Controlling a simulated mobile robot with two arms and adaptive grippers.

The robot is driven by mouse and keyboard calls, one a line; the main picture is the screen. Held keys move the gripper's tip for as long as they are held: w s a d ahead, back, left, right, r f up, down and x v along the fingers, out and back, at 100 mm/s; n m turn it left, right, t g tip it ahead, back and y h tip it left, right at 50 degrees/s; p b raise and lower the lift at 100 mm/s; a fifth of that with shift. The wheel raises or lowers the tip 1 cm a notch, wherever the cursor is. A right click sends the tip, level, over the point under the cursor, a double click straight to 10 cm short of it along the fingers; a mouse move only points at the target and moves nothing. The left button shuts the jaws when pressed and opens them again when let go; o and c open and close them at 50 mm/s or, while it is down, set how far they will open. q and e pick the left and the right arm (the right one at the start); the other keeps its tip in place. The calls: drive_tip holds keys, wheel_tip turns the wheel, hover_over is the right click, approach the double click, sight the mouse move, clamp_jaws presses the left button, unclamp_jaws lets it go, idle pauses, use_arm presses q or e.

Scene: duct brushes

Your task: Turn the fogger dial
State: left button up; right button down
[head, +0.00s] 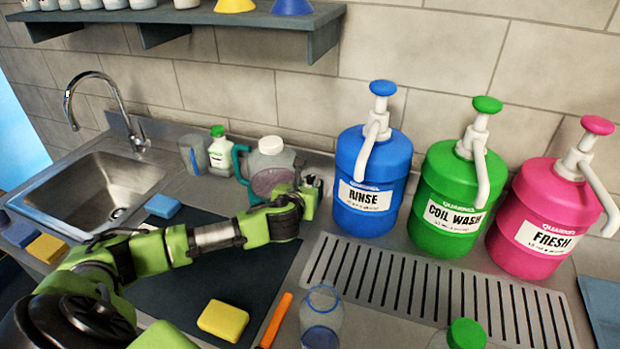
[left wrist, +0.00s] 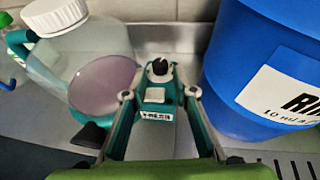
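The fogger (head: 268,162) stands on the counter by the back wall, with a translucent tank, white cap and teal handle. In the left wrist view the tank (left wrist: 75,55) and its purple disc are at left. The black dial (left wrist: 159,68) tops a narrow teal and grey housing with a small label, near the middle. My left gripper (head: 308,192) is at the fogger's right side. In the left wrist view its fingers (left wrist: 160,93) are apart, either side of the housing, with the dial ahead. Contact cannot be told. My right gripper is out of view.
The blue RINSE jug (head: 371,180) stands close right of my left gripper. Green (head: 455,195) and pink (head: 541,215) jugs follow. A slotted drain (head: 430,290) lies in front. A sink (head: 95,195), yellow sponge (head: 223,320) and orange-handled tool (head: 275,320) are left of it.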

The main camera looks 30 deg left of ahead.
sight(310, 178)
use_arm(q)
drive_tip(key=shift+x, duration=2.75)
clamp_jaws()
